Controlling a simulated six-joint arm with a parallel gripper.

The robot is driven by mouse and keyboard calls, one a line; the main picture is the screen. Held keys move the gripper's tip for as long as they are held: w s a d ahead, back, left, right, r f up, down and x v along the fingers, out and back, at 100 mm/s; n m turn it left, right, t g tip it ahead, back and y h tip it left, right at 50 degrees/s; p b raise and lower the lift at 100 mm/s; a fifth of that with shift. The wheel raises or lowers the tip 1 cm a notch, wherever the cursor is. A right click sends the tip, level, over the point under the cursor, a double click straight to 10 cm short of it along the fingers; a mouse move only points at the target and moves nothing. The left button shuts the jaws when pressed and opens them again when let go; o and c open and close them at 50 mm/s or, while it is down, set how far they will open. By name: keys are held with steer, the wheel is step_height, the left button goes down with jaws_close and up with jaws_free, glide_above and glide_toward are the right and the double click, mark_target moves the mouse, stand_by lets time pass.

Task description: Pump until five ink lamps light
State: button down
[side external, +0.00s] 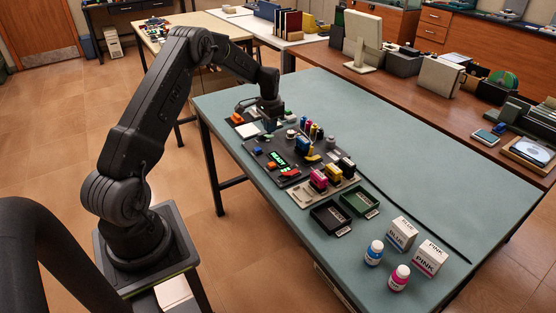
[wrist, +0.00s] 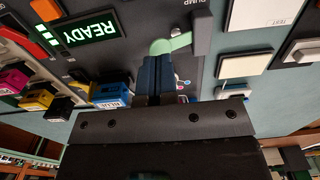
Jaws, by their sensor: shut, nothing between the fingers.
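The pump lever, with a pale green arm and rounded end (wrist: 161,46), extends left from a grey block (wrist: 202,28) near the PUMP lettering in the wrist view. My gripper (wrist: 156,62) is shut with nothing between its fingers. Its blue-grey fingertips are right at the lever's rounded end; I cannot tell whether they touch it. A lit green READY display (wrist: 84,32) has small green bars (wrist: 46,36) beside it; which of these are ink lamps is unclear. In the side view my gripper (side external: 269,112) is low over the panel's far end, and the lever is hidden.
A white TEST pad (wrist: 262,14) lies to the right. Black (side external: 330,215) and green (side external: 361,203) trays, bottles and boxes occupy the near table end. The table's right side is mostly clear.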

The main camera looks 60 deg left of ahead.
mark_target(270, 136)
steer(key=shift+f, duration=1.85)
steer(key=shift+r, duration=2.1)
steer(key=shift+f, duration=0.45)
steer(key=shift+f, duration=0.35)
